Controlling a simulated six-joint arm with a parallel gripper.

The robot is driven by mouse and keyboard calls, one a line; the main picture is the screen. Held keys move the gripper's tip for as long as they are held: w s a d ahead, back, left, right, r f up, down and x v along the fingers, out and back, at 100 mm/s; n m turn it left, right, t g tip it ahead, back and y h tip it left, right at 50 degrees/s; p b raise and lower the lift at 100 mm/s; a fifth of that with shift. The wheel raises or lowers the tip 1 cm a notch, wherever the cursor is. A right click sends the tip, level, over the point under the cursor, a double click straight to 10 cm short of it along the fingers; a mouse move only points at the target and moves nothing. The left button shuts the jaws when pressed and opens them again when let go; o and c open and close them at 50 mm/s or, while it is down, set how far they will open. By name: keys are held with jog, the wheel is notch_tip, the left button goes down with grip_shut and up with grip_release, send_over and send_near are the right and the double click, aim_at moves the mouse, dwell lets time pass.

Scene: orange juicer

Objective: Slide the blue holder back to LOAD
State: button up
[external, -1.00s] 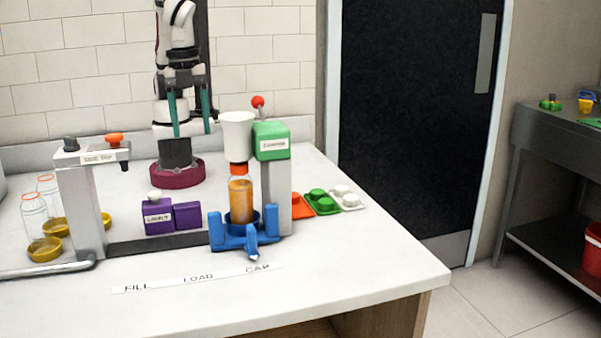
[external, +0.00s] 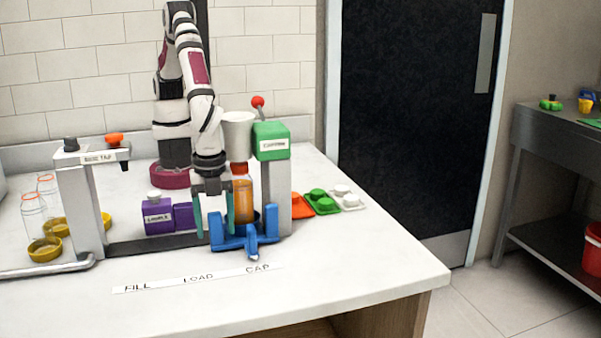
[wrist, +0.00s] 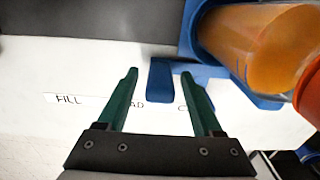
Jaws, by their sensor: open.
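The blue holder (external: 235,243) stands at the right end of the dark track, behind the CAP word on the label strip. A juice bottle (external: 242,203) with an orange top stands upright in it, under the green capper head. My gripper (external: 213,215) is open and points down at the holder's left side. In the wrist view, a blue upright part of the holder (wrist: 160,80) shows between my open fingertips (wrist: 160,76). I cannot tell whether either finger touches it. The bottle shows at the upper right there (wrist: 255,45).
The LOAD mark (external: 198,277) is on the strip left of CAP. The dark track (external: 150,247) runs left to the grey tap stand (external: 82,210). Purple blocks (external: 158,217) stand behind the track. Coloured trays (external: 322,203) lie right of the capper (external: 272,142).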

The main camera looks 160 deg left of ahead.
jog(key=shift+f, duration=0.55)
grip_shut()
jog(key=shift+r, duration=0.1)
dwell(0.9)
